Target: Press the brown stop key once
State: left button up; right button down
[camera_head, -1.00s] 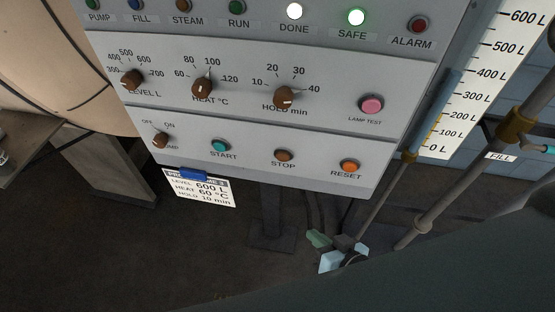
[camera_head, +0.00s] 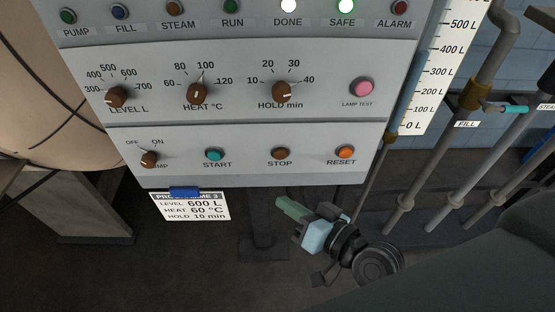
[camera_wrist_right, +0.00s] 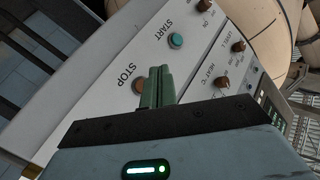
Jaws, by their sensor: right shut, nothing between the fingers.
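The brown stop key (camera_head: 280,153) is on the lower row of the grey control panel, between the teal start key (camera_head: 214,154) and the orange reset key (camera_head: 345,152). My right gripper (camera_head: 283,204) is below the panel's lower edge in the head view, shut and empty, with its green fingers pointing up and left. My left gripper is not in view.
A programme card (camera_head: 190,206) hangs under the panel from a blue clip. Several pipes with a FILL label (camera_head: 467,125) stand at the right. A tan vessel (camera_head: 50,90) is at the left.

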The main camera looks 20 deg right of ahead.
aim_at(280, 154)
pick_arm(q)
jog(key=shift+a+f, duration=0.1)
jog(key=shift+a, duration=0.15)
pick_arm(e)
jog(key=shift+a+r, duration=0.15)
jog(key=shift+r, duration=0.3)
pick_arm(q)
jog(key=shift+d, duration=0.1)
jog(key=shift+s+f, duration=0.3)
pick_arm(e)
jog(key=w+d, duration=0.2)
jog(key=w, duration=0.6)
jog(key=shift+w+d, duration=0.25)
jog(key=shift+d, duration=0.05)
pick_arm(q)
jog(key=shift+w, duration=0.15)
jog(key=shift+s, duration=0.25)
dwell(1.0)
